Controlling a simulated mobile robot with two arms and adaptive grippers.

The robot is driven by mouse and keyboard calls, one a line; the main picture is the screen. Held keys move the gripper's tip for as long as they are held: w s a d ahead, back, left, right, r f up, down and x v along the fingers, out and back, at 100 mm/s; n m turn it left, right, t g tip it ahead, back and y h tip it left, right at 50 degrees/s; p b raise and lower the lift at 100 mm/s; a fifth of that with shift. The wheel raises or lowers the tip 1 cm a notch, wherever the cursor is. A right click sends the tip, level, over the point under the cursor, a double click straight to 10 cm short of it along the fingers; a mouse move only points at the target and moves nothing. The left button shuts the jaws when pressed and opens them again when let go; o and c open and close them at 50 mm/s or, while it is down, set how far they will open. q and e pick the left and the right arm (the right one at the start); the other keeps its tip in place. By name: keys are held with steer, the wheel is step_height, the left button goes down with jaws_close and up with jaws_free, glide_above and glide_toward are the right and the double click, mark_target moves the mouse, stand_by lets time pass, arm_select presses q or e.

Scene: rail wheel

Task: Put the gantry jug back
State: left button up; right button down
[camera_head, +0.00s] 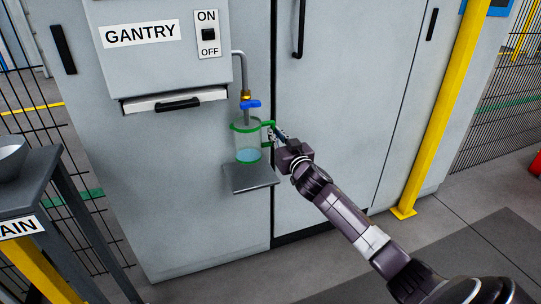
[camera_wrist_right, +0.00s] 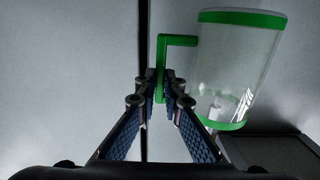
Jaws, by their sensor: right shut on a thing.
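The gantry jug (camera_head: 246,143) is clear with green rims and a green handle, and pale blue shows in its lower part. It is under the tap with the blue lever (camera_head: 250,104), at the small grey shelf (camera_head: 256,183). I cannot tell whether its base touches the shelf. My right gripper (camera_head: 277,134) is shut on the jug's handle, coming from the right. In the right wrist view the fingers (camera_wrist_right: 162,88) close around the green handle, with the jug (camera_wrist_right: 236,62) to their right, slightly tilted in the picture. My left gripper is not in view.
The grey cabinet carries a GANTRY panel (camera_head: 142,33) with an ON/OFF switch and a drawer (camera_head: 176,101) below it. A dark table (camera_head: 30,175) with a metal bowl (camera_head: 10,155) stands at left. A yellow post (camera_head: 437,110) stands at right.

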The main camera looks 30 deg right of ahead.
arm_select(q)
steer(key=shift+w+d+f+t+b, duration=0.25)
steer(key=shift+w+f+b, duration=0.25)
steer(key=shift+b, duration=0.45)
arm_select(e)
step_height(320, 180, down, 6)
steer(key=shift+r, duration=0.25)
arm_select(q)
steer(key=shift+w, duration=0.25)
arm_select(e)
steer(key=shift+f, duration=0.1)
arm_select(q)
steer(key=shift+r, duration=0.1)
arm_select(e)
steer(key=c, duration=2.1)
jaws_free()
